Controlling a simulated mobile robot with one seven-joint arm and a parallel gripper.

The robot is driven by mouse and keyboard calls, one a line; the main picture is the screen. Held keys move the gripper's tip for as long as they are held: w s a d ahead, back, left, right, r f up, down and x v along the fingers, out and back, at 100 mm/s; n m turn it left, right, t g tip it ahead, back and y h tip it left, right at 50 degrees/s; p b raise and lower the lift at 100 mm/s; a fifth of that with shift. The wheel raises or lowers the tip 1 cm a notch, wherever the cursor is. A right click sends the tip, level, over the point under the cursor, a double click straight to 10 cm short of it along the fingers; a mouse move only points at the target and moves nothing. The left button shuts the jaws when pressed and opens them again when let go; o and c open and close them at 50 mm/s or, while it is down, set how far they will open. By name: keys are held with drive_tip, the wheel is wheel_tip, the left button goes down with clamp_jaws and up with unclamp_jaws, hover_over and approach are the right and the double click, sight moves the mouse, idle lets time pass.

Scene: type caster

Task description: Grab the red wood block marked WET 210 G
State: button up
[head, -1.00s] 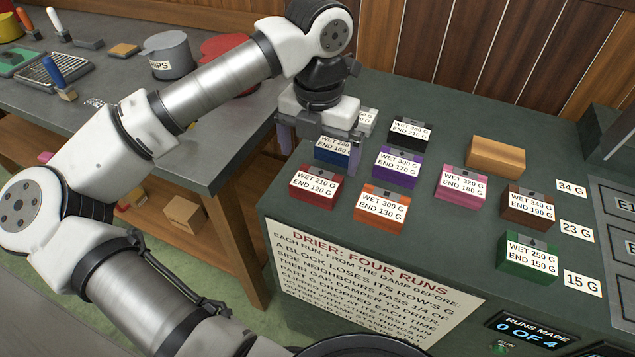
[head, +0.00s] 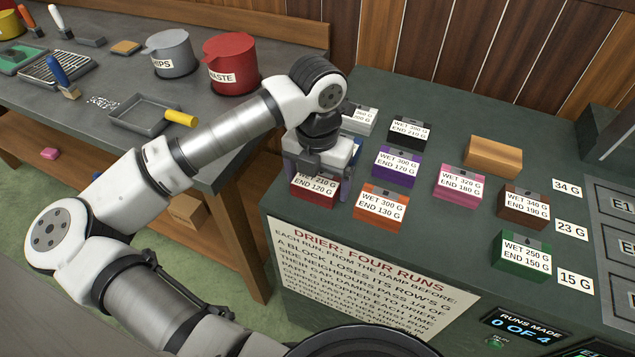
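The red block (head: 313,190) marked WET 210 G, END 120 G sits at the front left of the green drier top. My gripper (head: 318,186) is over it, pointing down, with its fingers apart on the left and right sides of the block. The gripper hides the block's top and part of its label. I cannot tell whether the fingers touch the block. The blue block (head: 357,146) behind is almost wholly hidden by my gripper.
Close by stand the orange block (head: 381,207), purple block (head: 397,163), white block (head: 359,120) and black block (head: 409,131). Pink (head: 459,185), brown (head: 524,207), green (head: 521,257) and plain wooden (head: 493,156) blocks stand further right. A gap separates the drier from the grey workbench (head: 222,150).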

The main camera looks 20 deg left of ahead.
drive_tip(key=c, duration=0.7)
drive_tip(key=shift+c, duration=0.3)
drive_tip(key=shift+r, duration=0.15)
